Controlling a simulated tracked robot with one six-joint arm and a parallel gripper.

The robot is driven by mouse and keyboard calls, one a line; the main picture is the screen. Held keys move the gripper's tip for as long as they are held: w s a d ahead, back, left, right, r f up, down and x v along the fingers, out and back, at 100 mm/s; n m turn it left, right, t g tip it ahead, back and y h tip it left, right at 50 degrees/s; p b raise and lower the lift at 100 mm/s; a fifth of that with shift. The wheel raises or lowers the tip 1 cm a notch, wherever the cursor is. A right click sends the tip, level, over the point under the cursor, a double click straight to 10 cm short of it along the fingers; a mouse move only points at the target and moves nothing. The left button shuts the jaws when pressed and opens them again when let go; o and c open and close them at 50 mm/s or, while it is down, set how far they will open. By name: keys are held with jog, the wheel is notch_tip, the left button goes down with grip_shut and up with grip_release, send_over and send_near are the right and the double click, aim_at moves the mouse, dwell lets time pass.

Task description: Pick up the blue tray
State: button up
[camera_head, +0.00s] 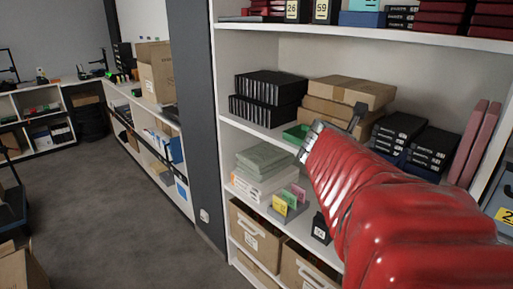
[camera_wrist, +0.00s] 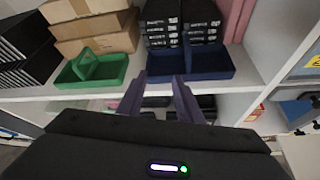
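In the head view a blue tray (camera_head: 424,173) shows partly behind my red arm. My gripper (camera_wrist: 159,79) has its two dark fingers apart with nothing between them. In the head view the gripper is mostly hidden by the arm.
A green tray (camera_wrist: 92,69) lies left of the blue ones, with brown cartons (camera_wrist: 95,35) behind. Black boxes (camera_head: 268,97) stand further left. Pink-red upright panels (camera_head: 468,143) and the shelf's side wall are at right. Another shelf lies above.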

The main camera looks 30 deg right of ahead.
jog(key=n+g+h, duration=0.1)
jog(key=n, duration=0.1)
send_near(400, 156)
jog(key=a, duration=0.1)
jog(key=shift+r, duration=0.45)
jog(key=shift+g, duration=0.3)
jog(key=x, duration=0.8)
jog(key=shift+w+d+f, duration=0.15)
jog(key=shift+d, duration=0.05)
jog(key=shift+f+x, duration=0.2)
jog(key=shift+x, duration=2.4)
jog(key=shift+w+a, duration=0.15)
jog(key=shift+w, duration=0.05)
